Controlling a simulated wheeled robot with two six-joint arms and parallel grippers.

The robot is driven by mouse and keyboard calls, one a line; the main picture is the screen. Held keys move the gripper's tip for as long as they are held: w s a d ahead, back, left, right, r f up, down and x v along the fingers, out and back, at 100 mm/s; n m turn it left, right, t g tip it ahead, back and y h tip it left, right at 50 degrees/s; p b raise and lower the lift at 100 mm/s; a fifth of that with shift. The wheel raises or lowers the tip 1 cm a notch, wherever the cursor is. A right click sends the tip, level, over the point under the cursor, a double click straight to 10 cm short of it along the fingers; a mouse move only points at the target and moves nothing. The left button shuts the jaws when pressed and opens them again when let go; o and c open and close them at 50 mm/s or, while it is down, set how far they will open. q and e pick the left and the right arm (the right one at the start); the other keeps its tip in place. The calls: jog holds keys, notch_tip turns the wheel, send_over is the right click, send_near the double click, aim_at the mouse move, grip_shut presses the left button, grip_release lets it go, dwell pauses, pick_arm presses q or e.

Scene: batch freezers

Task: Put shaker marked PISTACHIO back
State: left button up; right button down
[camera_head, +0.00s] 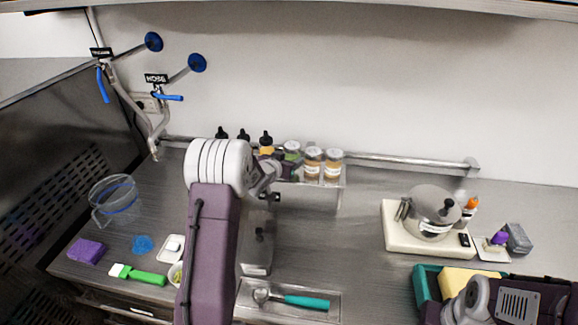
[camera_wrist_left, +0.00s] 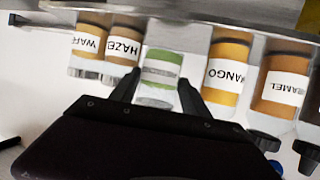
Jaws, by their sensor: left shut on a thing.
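A shaker with green contents and a pale lid (camera_head: 291,150) is at the rack on the back wall, left of two shakers with orange-brown contents. In the left wrist view, which is upside down, the green shaker (camera_wrist_left: 160,72) sits between my fingers; its lettering cannot be read. My left gripper (camera_wrist_left: 158,95) is shut on it, one finger on each side. In the head view my left gripper (camera_head: 280,166) is partly hidden by my arm. The wall rack (camera_head: 322,186) holds the row. My right gripper is not in view; only part of that arm shows.
Neighbours stand close: a HAZEL shaker (camera_wrist_left: 122,48), a WAFER-like one (camera_wrist_left: 90,45), a MANGO bottle (camera_wrist_left: 228,72) and a CARAMEL-like bottle (camera_wrist_left: 282,88).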

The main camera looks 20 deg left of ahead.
pick_arm(q)
jog(key=shift+f, duration=0.95)
jog(key=shift+w+a+f, duration=0.1)
jog(key=shift+f, duration=0.25)
jog(key=o, duration=1.1)
jog(key=b+v, duration=0.1)
jog(key=v, duration=1.1)
jog(key=shift+r+b, duration=0.2)
jog(key=shift+b, duration=0.1)
